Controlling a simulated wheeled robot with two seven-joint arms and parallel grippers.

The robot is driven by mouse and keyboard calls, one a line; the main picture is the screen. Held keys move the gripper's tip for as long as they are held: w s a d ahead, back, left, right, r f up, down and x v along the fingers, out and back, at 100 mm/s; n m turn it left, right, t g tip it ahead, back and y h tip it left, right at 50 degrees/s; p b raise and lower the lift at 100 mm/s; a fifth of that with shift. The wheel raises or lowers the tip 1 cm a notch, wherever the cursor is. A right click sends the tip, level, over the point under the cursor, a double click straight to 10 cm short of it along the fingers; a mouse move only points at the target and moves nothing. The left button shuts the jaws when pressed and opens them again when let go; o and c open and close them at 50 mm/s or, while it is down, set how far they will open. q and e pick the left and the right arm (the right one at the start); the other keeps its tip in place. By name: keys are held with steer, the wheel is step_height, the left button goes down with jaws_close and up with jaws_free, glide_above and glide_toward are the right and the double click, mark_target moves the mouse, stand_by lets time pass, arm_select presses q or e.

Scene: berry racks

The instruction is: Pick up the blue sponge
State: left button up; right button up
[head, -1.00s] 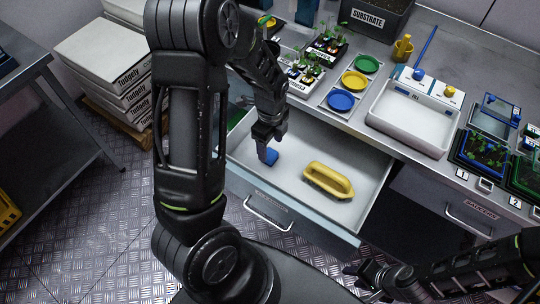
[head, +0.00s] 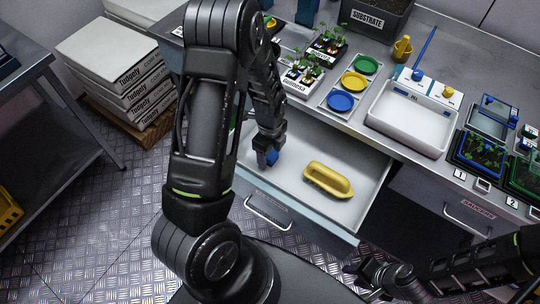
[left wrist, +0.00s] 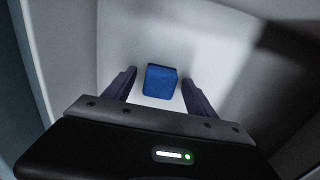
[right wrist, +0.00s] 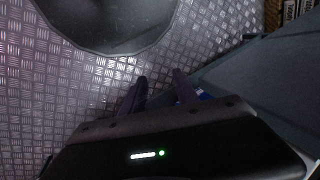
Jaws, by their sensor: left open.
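The blue sponge (head: 272,157) lies on the white floor of the open drawer (head: 296,196), near its left side. In the left wrist view the blue sponge (left wrist: 160,80) sits between the two dark fingertips, with a gap to each finger. My left gripper (head: 268,160) is open and points down over the sponge. In the head view its fingers hide part of the sponge. My right gripper (head: 362,274) is low at the bottom right of the head view, away from the drawer. In the right wrist view its two fingers (right wrist: 158,82) stand apart with nothing between them.
A yellow boat-shaped brush or dish (head: 328,180) lies in the drawer right of the sponge. The drawer walls enclose my left gripper. Above, the bench holds a white tray (head: 412,120), colored dishes (head: 341,102) and plant pots (head: 300,82).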

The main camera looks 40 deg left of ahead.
mark_target(270, 154)
arm_select(q)
steer(key=shift+c, duration=0.5)
steer(key=c, duration=1.3)
steer(key=shift+r, duration=0.1)
step_height(270, 154, up, 10)
steer(key=shift+f+b, duration=0.1)
steer(key=shift+b, duration=0.4)
